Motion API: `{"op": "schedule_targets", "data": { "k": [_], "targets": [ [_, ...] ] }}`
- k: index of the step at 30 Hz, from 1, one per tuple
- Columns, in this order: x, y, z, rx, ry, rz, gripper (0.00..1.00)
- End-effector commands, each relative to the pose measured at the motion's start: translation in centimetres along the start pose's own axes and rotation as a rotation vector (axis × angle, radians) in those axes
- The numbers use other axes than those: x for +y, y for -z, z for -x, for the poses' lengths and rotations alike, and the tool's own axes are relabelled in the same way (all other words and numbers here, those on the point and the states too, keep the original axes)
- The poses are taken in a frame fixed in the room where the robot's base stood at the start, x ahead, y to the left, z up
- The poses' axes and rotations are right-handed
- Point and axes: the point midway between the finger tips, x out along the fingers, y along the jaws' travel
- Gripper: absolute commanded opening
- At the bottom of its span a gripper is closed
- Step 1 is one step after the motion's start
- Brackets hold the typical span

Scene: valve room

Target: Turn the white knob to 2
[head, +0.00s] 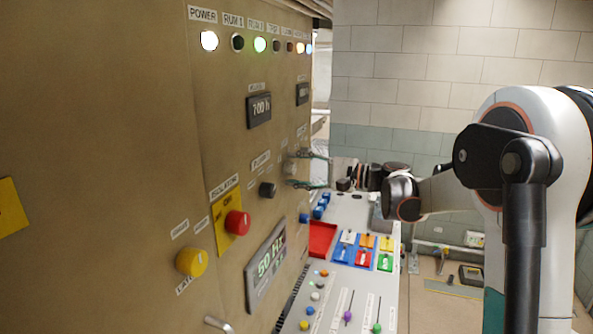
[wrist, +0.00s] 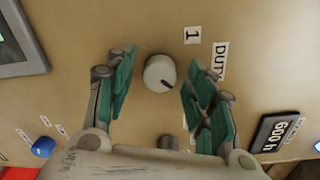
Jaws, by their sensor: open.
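The white knob (wrist: 159,72) sits on the tan panel between the fingers in the wrist view. A dark pointer mark on it points to the lower right of that picture. A label "1" (wrist: 191,35) is to its upper right, beside the "DUTY" label (wrist: 220,61). No "2" label is readable. My gripper (wrist: 160,80) is open, with teal finger pads on either side of the knob and visible gaps; I cannot tell its depth from the panel. In the head view my gripper (head: 313,170) is at the panel's far end, and the knob is small and unclear there.
A dark knob (wrist: 169,142) and a blue button (wrist: 43,147) are nearby, with a "600 h" display (wrist: 273,133) to the right. In the head view a red knob (head: 237,223), a yellow knob (head: 191,262) and a sloping control desk (head: 337,281) are closer.

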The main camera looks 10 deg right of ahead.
Motion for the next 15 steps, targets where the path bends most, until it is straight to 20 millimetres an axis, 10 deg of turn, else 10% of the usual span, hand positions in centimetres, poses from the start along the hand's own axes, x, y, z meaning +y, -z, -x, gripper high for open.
{"op": "schedule_targets", "data": {
  "k": [15],
  "targets": [
    [0.0, 0.1, 9.5, 0.004, 0.001, 0.000, 0.50]
  ]
}}
